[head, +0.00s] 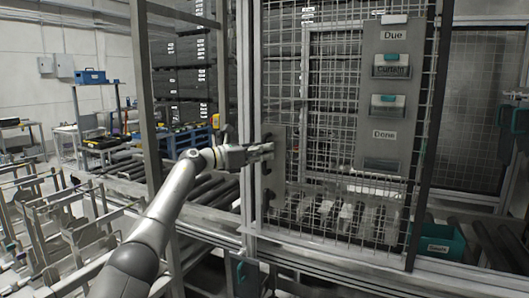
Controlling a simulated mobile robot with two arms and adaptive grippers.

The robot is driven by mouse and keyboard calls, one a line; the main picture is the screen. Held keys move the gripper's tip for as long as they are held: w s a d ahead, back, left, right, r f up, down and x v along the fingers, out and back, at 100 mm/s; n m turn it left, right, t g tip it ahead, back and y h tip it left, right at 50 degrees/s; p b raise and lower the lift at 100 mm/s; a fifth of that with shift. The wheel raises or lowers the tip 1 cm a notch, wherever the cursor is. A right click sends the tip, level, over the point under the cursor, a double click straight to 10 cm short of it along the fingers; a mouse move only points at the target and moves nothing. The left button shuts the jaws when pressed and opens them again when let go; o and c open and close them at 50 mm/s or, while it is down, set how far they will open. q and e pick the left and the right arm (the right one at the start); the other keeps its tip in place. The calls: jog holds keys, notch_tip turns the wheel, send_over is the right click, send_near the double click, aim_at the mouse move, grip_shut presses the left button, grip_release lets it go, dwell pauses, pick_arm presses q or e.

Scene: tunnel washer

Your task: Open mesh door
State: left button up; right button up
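The mesh door (330,120) is a tall wire-grid panel in a metal frame, and it looks closed. A dark plate with a black handle (267,196) sits on its left edge. My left arm reaches in from the bottom left. My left gripper (268,151) is at the handle plate, by the upper part of the handle. Its fingers are small here and merge with the dark handle, so I cannot tell whether they grip it. My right gripper is not in view.
A grey panel (389,155) with "Due" and "Done" labels hangs on the mesh. Metal racks (60,235) fill the lower left. A teal bin (437,245) sits at the lower right.

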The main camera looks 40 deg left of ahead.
pick_arm(q)
jog(key=shift+o, duration=1)
jog(key=shift+a, duration=0.1)
jog(key=v, duration=1.2)
